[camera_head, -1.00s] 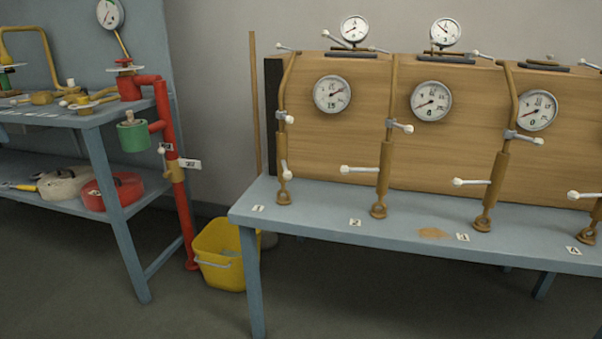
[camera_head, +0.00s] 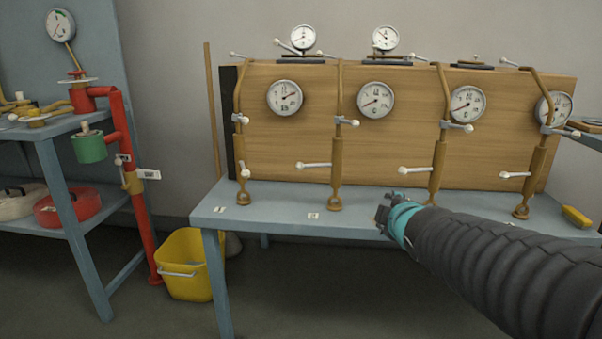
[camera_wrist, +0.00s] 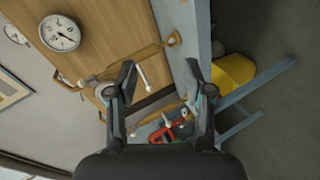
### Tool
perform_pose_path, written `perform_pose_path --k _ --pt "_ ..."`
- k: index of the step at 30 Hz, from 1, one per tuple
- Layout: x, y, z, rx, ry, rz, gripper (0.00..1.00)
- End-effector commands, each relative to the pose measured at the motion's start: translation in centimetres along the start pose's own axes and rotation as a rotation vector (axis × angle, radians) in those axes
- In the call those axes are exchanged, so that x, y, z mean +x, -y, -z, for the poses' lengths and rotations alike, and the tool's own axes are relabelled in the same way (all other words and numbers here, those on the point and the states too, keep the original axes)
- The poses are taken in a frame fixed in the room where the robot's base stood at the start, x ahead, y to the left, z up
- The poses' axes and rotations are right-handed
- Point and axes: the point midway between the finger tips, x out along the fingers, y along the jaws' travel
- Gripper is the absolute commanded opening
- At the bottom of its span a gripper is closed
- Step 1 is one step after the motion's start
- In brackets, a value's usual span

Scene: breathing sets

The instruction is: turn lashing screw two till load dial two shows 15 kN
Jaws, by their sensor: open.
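Lashing screw two (camera_head: 336,180) is the upright brass screw by the number 2 tag (camera_head: 313,216), with a white-knobbed lever pointing left. Load dial two seems to be the round white dial (camera_head: 375,100) to its right; its reading is too small to tell. My gripper (camera_head: 383,214) is at the bench's front, right of screw two, apart from it. In the wrist view my gripper (camera_wrist: 162,80) is open, with nothing held between its fingers.
Other screws stand on the blue bench (camera_head: 270,198), screw one (camera_head: 241,160) to the left and another (camera_head: 437,170) close to my arm. A yellow bucket (camera_head: 185,265) stands on the floor at left. A red pipe (camera_head: 130,190) rises beside the left table.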

Motion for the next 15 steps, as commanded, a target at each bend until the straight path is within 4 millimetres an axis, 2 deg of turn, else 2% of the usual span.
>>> perform_pose_path --k 1,6,10,15 --pt "2.5 -0.3 1.5 -0.129 -0.057 -0.042 0.51" --pt "7.8 -1.7 7.0 -0.547 -0.244 -0.227 0.51" --pt "10.0 -1.6 10.4 -0.769 -0.349 -0.355 0.51" --pt "11.1 -1.2 12.8 -0.914 -0.419 -0.456 0.51"
